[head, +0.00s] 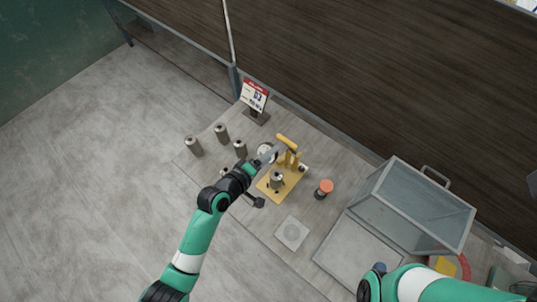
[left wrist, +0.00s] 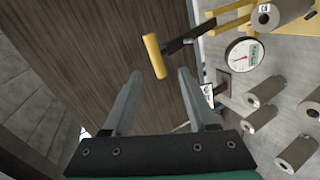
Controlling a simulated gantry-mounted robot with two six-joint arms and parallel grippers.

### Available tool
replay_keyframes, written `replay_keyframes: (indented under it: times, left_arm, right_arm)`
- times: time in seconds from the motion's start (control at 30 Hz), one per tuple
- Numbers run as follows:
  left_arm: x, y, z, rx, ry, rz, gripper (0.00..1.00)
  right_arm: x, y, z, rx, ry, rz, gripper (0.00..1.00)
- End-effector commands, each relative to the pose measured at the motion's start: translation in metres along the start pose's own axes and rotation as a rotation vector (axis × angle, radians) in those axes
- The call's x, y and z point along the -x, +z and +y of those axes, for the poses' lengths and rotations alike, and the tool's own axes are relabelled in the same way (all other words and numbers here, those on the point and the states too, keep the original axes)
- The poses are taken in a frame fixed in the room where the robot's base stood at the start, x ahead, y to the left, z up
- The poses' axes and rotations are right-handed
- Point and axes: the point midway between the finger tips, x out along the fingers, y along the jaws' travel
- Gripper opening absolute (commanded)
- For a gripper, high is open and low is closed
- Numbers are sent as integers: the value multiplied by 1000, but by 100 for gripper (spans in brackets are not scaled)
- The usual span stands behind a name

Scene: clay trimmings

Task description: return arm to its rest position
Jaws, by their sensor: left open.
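My left arm (head: 195,240) reaches in from the bottom left of the head view over the workbench. My left gripper (head: 270,154) is beside the yellow press fixture (head: 287,182), close to its yellow handle (head: 287,143). In the left wrist view the gripper's two fingers (left wrist: 158,88) are spread apart with nothing between them. The yellow handle also shows there (left wrist: 154,56), beyond the fingertips and apart from them. Part of my right arm (head: 415,284) shows at the bottom right; its gripper cannot be seen.
Grey cylinders (head: 194,146) stand at the bench's left end. A dial gauge (left wrist: 244,54) is near the fixture. A sign (head: 255,96) stands behind. An orange-topped item (head: 325,187), a pale square plate (head: 292,233) and a clear-walled box (head: 412,207) lie to the right.

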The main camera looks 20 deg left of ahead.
Motion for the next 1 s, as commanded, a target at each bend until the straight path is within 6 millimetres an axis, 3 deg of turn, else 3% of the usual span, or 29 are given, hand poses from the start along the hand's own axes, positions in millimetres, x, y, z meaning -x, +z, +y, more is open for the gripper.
replay_keyframes:
  times: [0.33, 0.47, 0.57, 0.67, 0.7, 0.77, 0.8, 0.87, 1.0]
  left_arm:
    - [0, 0, 1, 0, 1, 1, 58]
    - [-4, -10, 23, -11, 36, 15, 58]
    - [-3, -30, 76, -41, 124, 49, 58]
    - [12, -57, 153, -106, 255, 115, 58]
    - [23, -68, 186, -143, 311, 147, 58]
    - [44, -82, 234, -213, 392, 203, 58]
    - [61, -90, 266, -265, 444, 245, 58]
    - [89, -101, 310, -352, 517, 316, 58]
    - [174, -118, 401, -576, 669, 526, 58]
  right_arm:
    - [0, 0, 0, 0, 0, 0, 100]
    - [0, 0, 0, 0, 0, 0, 100]
    - [0, 0, 0, 0, 0, 0, 100]
    - [0, 0, 0, 0, 0, 0, 100]
    - [0, 0, 0, 0, 0, 0, 100]
    - [0, 0, 0, 0, 0, 0, 100]
    - [0, 0, 0, 0, 0, 0, 100]
    - [0, 0, 0, 0, 0, 0, 100]
    - [0, 0, 0, 0, 0, 0, 100]
